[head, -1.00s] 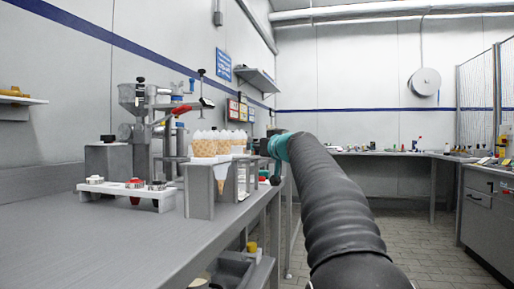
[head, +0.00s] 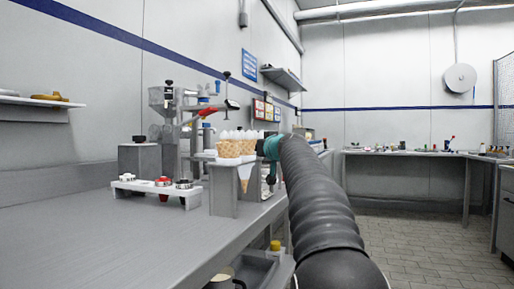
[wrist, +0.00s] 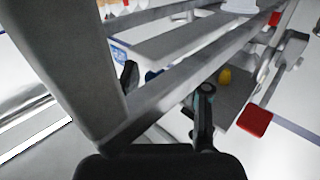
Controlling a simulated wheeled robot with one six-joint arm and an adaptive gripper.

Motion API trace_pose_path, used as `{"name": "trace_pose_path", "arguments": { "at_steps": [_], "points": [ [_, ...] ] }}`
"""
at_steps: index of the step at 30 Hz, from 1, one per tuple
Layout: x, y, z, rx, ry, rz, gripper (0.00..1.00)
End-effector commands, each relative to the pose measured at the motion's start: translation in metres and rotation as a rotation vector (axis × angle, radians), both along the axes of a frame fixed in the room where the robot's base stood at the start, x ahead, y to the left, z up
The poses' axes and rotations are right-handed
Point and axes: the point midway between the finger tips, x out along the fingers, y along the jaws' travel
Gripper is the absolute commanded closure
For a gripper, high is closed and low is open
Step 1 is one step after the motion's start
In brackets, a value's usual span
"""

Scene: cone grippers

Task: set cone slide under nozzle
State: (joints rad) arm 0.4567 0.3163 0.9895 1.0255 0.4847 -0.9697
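The filling machine with its steel hopper (head: 162,97) stands on the left bench in the head view. A red lever (head: 208,111) sticks out of it. The nozzle and the cone slide cannot be told apart clearly at this size. Several waffle cones (head: 236,148) stand in a grey stand (head: 223,192) at the bench's right edge, one with its pointed tip (head: 244,175) hanging down. My gripper (head: 271,177) is just right of the stand. In the wrist view my gripper (wrist: 168,82) has its two dark fingers well apart, with nothing held between them.
A white rack (head: 150,190) with several small capped pieces sits at the front of the bench (head: 110,240). A grey box (head: 139,158) stands beside the machine. Below are a lower shelf and a yellow-topped item (head: 275,245). The floor (head: 430,235) to the right is clear.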

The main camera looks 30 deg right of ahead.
Motion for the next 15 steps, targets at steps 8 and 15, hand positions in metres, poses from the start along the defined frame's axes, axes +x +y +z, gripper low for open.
{"name": "trace_pose_path", "arguments": {
  "at_steps": [8, 15],
  "points": [
    [-0.002, -0.002, 0.001, -0.001, -0.001, -0.003, 0.53],
    [-0.025, -0.001, 0.002, 0.0, -0.002, -0.004, 0.53]
  ]
}}
